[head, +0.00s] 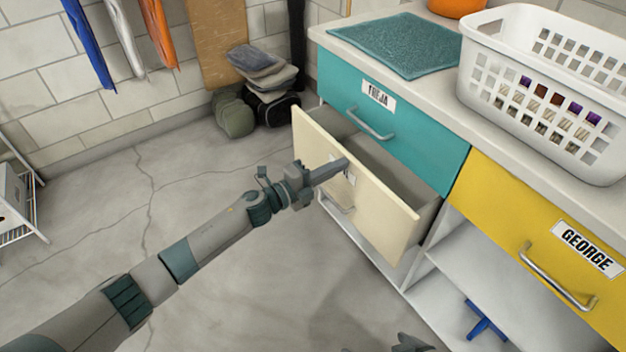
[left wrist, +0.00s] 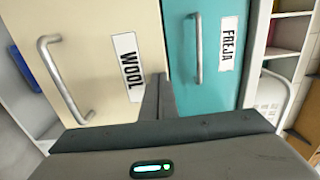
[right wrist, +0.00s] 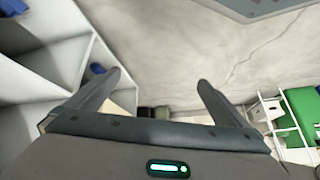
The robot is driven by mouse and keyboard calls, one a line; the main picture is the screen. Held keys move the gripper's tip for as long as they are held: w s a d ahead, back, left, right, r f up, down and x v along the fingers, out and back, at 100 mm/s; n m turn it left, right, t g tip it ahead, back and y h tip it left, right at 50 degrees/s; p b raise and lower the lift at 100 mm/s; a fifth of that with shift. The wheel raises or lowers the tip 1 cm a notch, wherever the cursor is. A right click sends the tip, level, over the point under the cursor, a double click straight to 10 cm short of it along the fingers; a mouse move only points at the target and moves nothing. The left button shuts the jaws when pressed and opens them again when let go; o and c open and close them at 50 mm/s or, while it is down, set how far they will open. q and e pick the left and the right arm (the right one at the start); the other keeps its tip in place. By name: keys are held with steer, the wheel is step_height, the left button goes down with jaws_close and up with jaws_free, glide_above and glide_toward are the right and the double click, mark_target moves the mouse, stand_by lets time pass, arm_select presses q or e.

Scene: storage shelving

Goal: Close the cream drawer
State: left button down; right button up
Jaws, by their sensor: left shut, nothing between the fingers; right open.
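The cream drawer (head: 374,200) is pulled out below the teal drawer (head: 397,128), and its grey inside shows. In the left wrist view the cream front (left wrist: 97,60) carries a WOOL label and a metal handle. My left gripper (head: 345,163) is shut and empty, with its fingertips at the cream front near the label. I cannot tell whether they touch it. My right gripper (right wrist: 158,88) is open and empty over the floor by the white shelving. Only a small part of it shows at the bottom of the head view.
A yellow drawer (head: 540,250) labelled GEORGE is at the right. A white basket (head: 545,95) and a teal mat (head: 400,44) are on the counter. Bags (head: 262,75) lie by the back wall. The floor left of the cream drawer is clear.

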arm_select(q)
steer(key=b+x, duration=0.3)
steer(key=x, duration=0.7)
steer(key=shift+r, duration=0.3)
arm_select(e)
steer(key=w+a+r+t+y, duration=0.1)
steer(key=w+a+r+t, duration=0.3)
steer(key=shift+w+y, duration=0.25)
steer(key=shift+y, duration=0.15)
